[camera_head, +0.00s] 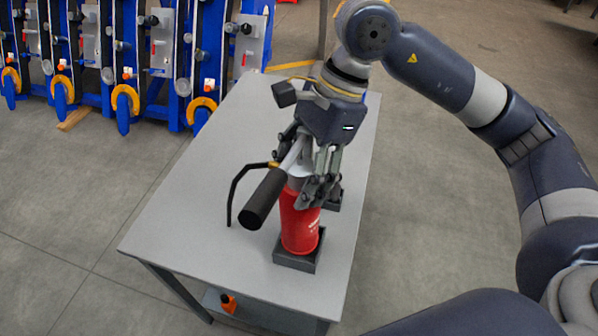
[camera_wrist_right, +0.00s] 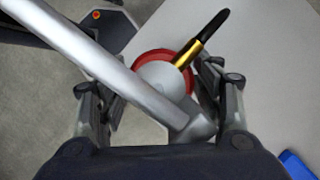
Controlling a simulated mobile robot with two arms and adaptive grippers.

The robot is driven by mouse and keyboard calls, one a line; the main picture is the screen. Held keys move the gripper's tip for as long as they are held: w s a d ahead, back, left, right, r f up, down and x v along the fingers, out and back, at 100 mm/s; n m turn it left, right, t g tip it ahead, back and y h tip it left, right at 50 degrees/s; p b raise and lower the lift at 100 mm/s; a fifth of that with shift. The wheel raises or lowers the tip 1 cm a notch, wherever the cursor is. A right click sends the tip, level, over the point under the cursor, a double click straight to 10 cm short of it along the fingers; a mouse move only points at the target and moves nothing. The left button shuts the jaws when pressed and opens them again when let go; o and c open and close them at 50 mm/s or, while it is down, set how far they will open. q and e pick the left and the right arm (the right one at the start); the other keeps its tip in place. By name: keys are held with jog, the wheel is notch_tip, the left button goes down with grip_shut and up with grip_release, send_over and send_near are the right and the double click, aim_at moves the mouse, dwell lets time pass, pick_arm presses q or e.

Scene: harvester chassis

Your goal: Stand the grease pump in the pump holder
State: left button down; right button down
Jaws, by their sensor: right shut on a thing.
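The grease pump (camera_head: 300,228) is a red cylinder with a pale cap, a black-gripped lever and a thin black hose. It is upright, with its lower end at the dark square pump holder (camera_head: 297,263) near the front of the table. Whether its base rests on the holder's floor is hidden by the rim. My right gripper (camera_head: 303,180) is shut on the pump's upper part from above. In the right wrist view, the fingers flank the pump's pale cap (camera_wrist_right: 158,78), and the lever crosses the picture. My left gripper is not in view.
The grey table (camera_head: 200,205) is clear on its left side. A second dark block (camera_head: 334,196) stands behind the pump, partly hidden. An orange item (camera_head: 228,302) is on the lower shelf. Blue machine frames (camera_head: 125,65) with orange parts stand at the back left.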

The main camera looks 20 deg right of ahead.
jog(key=shift+f+b, duration=2)
jog(key=shift+f, duration=0.3)
jog(key=shift+f+b, duration=0.35)
jog(key=shift+b, duration=0.05)
jog(key=shift+c, duration=1.9)
grip_release()
jog(key=v, duration=0.8)
